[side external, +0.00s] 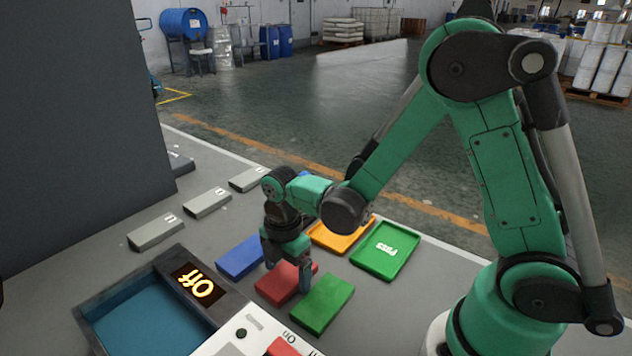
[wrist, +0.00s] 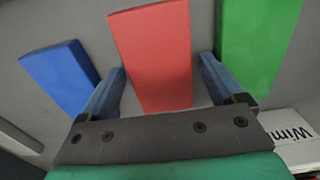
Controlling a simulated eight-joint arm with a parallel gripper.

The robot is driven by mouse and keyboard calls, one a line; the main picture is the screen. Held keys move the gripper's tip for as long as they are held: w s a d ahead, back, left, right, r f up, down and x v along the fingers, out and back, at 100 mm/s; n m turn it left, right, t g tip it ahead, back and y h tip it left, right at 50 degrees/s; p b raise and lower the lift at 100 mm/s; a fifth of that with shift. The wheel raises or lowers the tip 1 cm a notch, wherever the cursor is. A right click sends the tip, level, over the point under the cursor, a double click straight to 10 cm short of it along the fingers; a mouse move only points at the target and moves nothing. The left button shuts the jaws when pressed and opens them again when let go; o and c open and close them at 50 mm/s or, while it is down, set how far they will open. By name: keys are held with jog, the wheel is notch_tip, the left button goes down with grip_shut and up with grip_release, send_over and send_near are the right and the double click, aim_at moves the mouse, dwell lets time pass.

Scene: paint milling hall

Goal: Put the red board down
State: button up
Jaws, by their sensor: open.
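The red board (side external: 277,287) lies flat on the grey table, between a blue board and a green board. My gripper (side external: 287,277) is low over it, jaws open, one finger on each side of it. In the wrist view the red board (wrist: 152,55) runs between the two blue fingers of my gripper (wrist: 162,66). A gap shows between the board and each finger. Part of the red board is hidden behind my gripper in the side view and behind the gripper's body in the wrist view.
The blue board (side external: 240,256) and green board (side external: 322,303) lie close on either side. An orange tray (side external: 338,240) and a green tray (side external: 385,251) lie behind. A blue-floored bin (side external: 150,318) with an "Off" display (side external: 199,283) stands front left. Grey blocks (side external: 155,232) lie further left.

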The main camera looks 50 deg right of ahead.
jog(key=c, duration=1.2)
